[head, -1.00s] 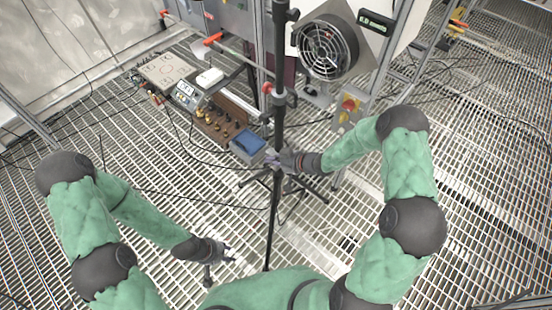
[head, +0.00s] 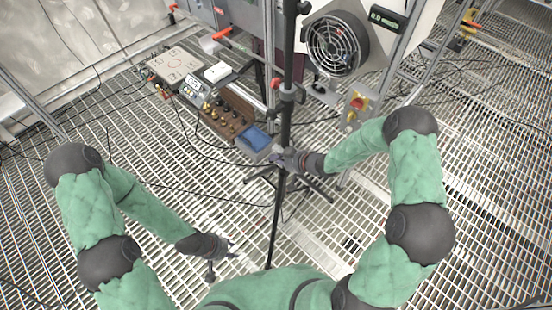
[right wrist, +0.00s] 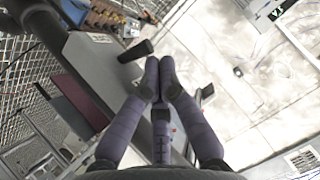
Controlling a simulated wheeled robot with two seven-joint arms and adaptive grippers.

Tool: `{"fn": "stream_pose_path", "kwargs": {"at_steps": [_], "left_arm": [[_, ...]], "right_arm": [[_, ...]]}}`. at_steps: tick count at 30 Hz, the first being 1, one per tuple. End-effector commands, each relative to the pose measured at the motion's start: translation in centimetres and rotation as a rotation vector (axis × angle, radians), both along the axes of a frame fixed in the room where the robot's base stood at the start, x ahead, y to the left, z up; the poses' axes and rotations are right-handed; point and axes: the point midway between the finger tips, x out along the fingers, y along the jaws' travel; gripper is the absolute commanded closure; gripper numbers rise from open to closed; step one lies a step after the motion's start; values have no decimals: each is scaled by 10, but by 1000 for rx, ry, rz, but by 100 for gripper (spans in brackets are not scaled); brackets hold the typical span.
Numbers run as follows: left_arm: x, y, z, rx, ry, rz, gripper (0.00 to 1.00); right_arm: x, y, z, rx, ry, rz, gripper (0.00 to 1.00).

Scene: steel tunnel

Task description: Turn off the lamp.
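I cannot make out a lamp head or a lit bulb in either view. A black upright pole (head: 287,75) on a tripod base stands in the middle of the head view; its top leaves the frame. My right gripper (head: 281,158) is at the lower part of this pole; I cannot tell whether it touches it. In the right wrist view its fingers (right wrist: 160,72) have their tips close together. A short black cylinder (right wrist: 135,52) lies just beyond and left of them. My left gripper (head: 224,262) is low over the grating, fingers spread, empty.
A blue-topped box (head: 254,138) and a brown board with several knobs (head: 227,113) lie left of the pole. A round fan (head: 336,45) and a red-yellow switch box (head: 357,106) are to the right. Cables cross the grating floor, which is open at the far right.

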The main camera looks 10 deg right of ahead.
Motion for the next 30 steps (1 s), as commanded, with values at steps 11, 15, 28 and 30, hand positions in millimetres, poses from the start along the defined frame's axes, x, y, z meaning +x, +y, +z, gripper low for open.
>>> {"fn": "stream_pose_path", "kwargs": {"at_steps": [11,15,28,30], "left_arm": [[0,0,-9,0,0,0,63],[0,0,-12,0,0,0,63],[0,0,-23,0,0,0,63],[0,0,-25,0,0,0,63]], "right_arm": [[-2,3,-3,-55,-36,1,100],[-3,4,-3,-80,-53,0,100],[-6,8,-8,-167,-109,0,100],[-6,9,-9,-166,-109,1,100]]}}
